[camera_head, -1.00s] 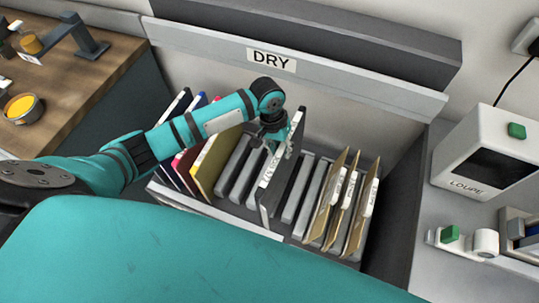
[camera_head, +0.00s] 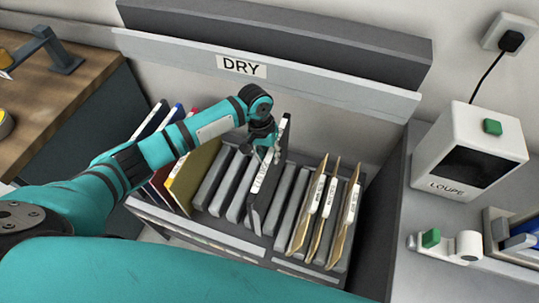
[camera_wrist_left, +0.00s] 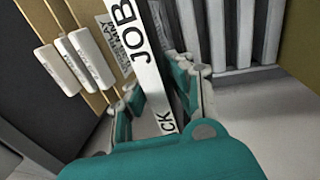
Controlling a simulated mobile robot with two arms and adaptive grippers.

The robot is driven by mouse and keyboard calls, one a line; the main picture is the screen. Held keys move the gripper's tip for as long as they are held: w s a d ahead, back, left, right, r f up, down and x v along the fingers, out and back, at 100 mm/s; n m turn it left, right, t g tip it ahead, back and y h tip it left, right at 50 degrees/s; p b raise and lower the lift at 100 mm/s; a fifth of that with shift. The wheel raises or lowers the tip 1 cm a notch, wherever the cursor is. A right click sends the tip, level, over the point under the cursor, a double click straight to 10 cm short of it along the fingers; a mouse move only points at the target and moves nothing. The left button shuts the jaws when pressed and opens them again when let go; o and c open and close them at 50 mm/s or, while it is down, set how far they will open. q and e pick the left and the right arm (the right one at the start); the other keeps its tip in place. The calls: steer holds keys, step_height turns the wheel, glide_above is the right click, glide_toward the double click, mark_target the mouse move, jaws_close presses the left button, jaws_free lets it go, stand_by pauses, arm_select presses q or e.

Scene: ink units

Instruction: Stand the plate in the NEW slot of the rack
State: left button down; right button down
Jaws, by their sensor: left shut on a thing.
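The plate (camera_head: 271,185) is a thin dark panel with a white lettered edge strip. My left gripper (camera_head: 264,140) is shut on its upper part and holds it near upright over the middle of the grey rack (camera_head: 195,232). In the left wrist view the strip of the plate (camera_wrist_left: 149,62) reads "JOB", with "CK" lower down, between the two fingers of my left gripper (camera_wrist_left: 160,105). The plate's lower end is among the rack's grey dividers; whether it is seated in a slot I cannot tell. No label reading NEW is legible. My right gripper is not in view.
Dark, blue, red and yellow plates (camera_head: 192,175) stand in the rack's left end. Several tan plates (camera_head: 325,215) with white labels stand to the right. Behind is a ledge with a DRY sign (camera_head: 242,66). A white LOUPE box (camera_head: 470,150) is at right.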

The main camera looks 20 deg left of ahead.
arm_select(q)
step_height(320, 180, down, 3)
steer(key=shift+a+r+b, duration=0.1)
steer(key=shift+r+b, duration=0.05)
steer(key=shift+b, duration=0.85)
step_height(320, 180, down, 7)
steer(key=b, duration=0.2)
steer(key=shift+b, duration=0.4)
steer(key=shift+f, duration=0.25)
steer(key=c, duration=1.1)
jaws_free()
step_height(320, 180, up, 12)
steer(key=a, duration=0.2)
